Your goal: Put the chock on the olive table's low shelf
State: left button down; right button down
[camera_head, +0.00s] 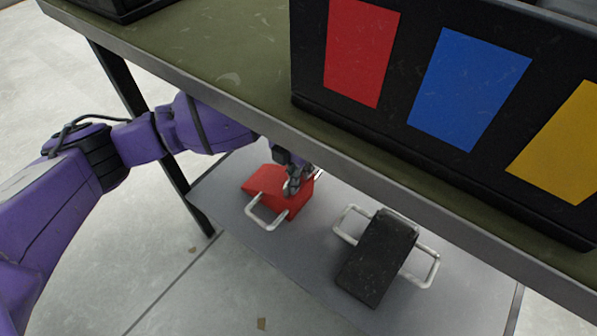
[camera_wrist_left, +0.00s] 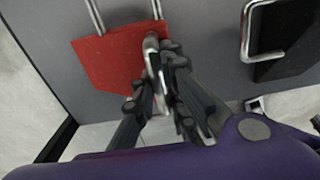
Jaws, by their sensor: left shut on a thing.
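A red chock (camera_head: 273,187), a wedge with pale metal handles, rests on or just above the grey low shelf (camera_head: 310,238) of the olive table (camera_head: 215,45). My left gripper (camera_head: 293,186) reaches in under the tabletop and is shut at the chock's right end. In the left wrist view, the fingers (camera_wrist_left: 160,62) close around a metal handle of the red chock (camera_wrist_left: 105,58). Part of that handle is hidden by the fingers. Whether the chock's underside touches the shelf I cannot tell. My right gripper is not in view.
A black block (camera_head: 378,258) with a metal handle on each side lies on the shelf, right of the red chock. A black bin (camera_head: 410,60) with red, blue and yellow panels stands on the tabletop. The tabletop's edge and a dark leg (camera_head: 172,180) border my left arm.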

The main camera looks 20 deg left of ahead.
pick_arm(q)
jog(key=c, duration=1.8)
grip_release()
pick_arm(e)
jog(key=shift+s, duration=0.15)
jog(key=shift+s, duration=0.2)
